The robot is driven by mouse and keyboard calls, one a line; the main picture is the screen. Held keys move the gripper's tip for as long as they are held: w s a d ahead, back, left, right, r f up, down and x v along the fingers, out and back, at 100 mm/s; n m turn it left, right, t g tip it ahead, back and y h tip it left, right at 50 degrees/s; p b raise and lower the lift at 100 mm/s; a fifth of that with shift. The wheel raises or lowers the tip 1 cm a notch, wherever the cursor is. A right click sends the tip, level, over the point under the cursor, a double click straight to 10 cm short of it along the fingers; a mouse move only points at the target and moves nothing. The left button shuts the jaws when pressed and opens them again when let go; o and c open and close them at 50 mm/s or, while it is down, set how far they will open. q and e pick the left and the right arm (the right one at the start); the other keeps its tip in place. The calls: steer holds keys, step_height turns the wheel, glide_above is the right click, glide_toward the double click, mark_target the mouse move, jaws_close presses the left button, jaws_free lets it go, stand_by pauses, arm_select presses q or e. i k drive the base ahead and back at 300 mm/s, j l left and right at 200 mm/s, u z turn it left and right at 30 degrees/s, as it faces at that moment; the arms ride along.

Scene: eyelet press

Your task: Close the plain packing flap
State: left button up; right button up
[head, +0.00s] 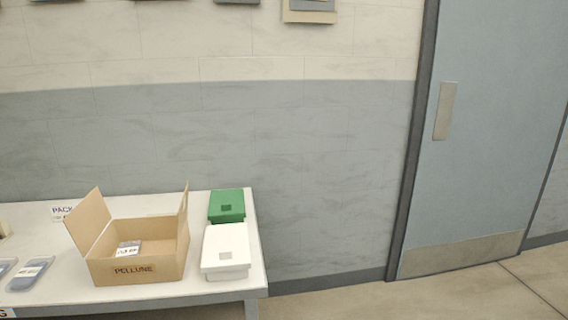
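An open cardboard box (136,270) marked "PELLUNE" stands on the white table at the lower left. Its left flap (88,220) stands up and leans outward to the left. Its right flap (183,214) stands nearly upright, seen almost edge-on. No print shows on either flap, so I cannot tell which one is the plain one. A small item with a white label (128,248) lies inside the box. Neither of my grippers is in view.
A white lidded box (226,250) and a green box (227,205) stand just right of the carton. Blister-like packs (30,274) lie at the left. The table (190,291) ends right of the white box; open floor and a closed door (490,130) lie beyond.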

mark_target(87, 221)
steer(key=u, duration=1.3)
steer(key=i+j+z, duration=0.1)
steer(key=z, duration=0.55)
steer(key=i+j+z, duration=0.15)
steer(key=j+z, duration=0.15)
steer(key=j, duration=0.15)
steer(key=j+z, duration=0.25)
steer(key=j, duration=0.15)
steer(key=i+j+z, duration=0.1)
steer(key=j, duration=0.4)
steer(key=i+j+z, duration=0.1)
steer(key=j, duration=0.35)
